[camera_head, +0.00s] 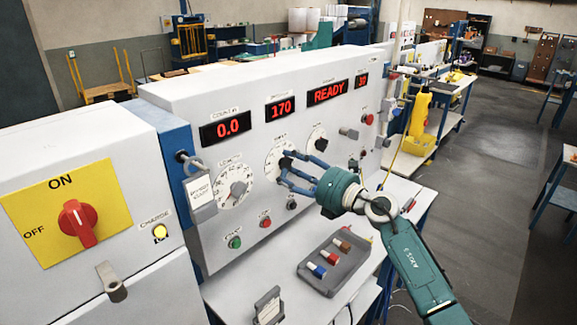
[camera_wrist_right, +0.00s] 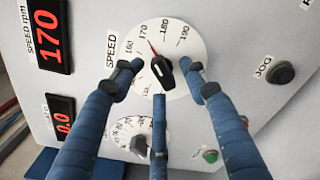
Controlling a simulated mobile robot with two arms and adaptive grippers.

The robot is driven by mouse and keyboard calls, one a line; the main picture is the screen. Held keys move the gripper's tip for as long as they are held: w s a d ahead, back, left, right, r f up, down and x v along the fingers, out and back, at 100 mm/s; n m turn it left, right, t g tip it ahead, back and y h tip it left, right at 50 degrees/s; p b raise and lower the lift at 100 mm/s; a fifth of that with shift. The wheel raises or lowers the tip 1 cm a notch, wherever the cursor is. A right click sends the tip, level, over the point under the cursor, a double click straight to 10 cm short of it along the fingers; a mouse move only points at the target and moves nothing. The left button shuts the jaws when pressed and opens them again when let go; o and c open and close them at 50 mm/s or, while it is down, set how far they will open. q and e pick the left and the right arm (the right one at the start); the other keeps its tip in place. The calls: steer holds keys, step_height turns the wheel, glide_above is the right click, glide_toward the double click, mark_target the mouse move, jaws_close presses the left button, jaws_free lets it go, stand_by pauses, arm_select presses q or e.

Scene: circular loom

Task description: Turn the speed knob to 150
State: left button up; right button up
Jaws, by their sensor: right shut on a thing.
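The speed knob is a black pointer knob (camera_wrist_right: 162,70) on a white round dial (camera_wrist_right: 150,38), on the upright front of the white panel. In the wrist view its red mark stands near 170. The speed display (camera_head: 281,109) reads 170 and also shows in the wrist view (camera_wrist_right: 48,38). My right gripper (camera_head: 287,167) is at this dial (camera_head: 272,160), its blue fingers shut around the knob; it also shows in the wrist view (camera_wrist_right: 163,78). The fingers partly cover the knob in the head view. My left gripper is not in view.
Another dial with a grey knob (camera_head: 238,188) is to the left, and a black knob (camera_head: 318,142) to the right. Green (camera_head: 235,242) and red (camera_head: 265,222) buttons sit below. A grey tray (camera_head: 338,272) with coloured pieces lies on the bench. A red main switch (camera_head: 77,222) is at far left.

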steer(key=v, duration=0.6)
steer(key=shift+d, duration=0.55)
steer(key=shift+d+f, duration=0.1)
